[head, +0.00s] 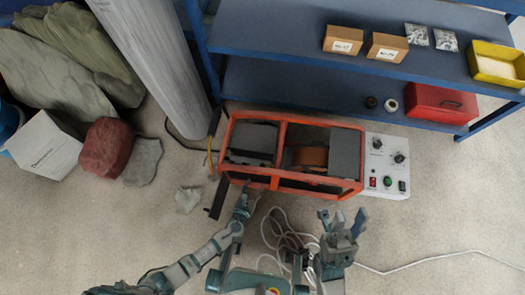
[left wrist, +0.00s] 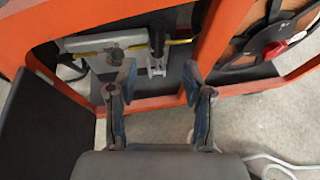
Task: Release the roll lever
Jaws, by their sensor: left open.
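The orange-framed machine (head: 240,126) stands on the floor ahead of me. In the left wrist view, a dark upright handle (left wrist: 157,40) on a pale metal bracket sits inside the orange frame (left wrist: 45,30); it may be the roll lever, but I cannot be sure. My left gripper (head: 246,192) is at the machine's front left. In the left wrist view, its open fingers (left wrist: 159,84) are apart and empty, with the handle beyond the gap between them. My right gripper (head: 342,222) is open and empty, in front of the machine's right part.
A white control box (head: 386,165) with knobs and buttons adjoins the machine's right side. A blue shelf (head: 270,85) stands behind, with a grey column (head: 155,60) at left. White cables (head: 285,232) lie on the floor between my arms. A dark panel (left wrist: 45,130) is left of my left gripper.

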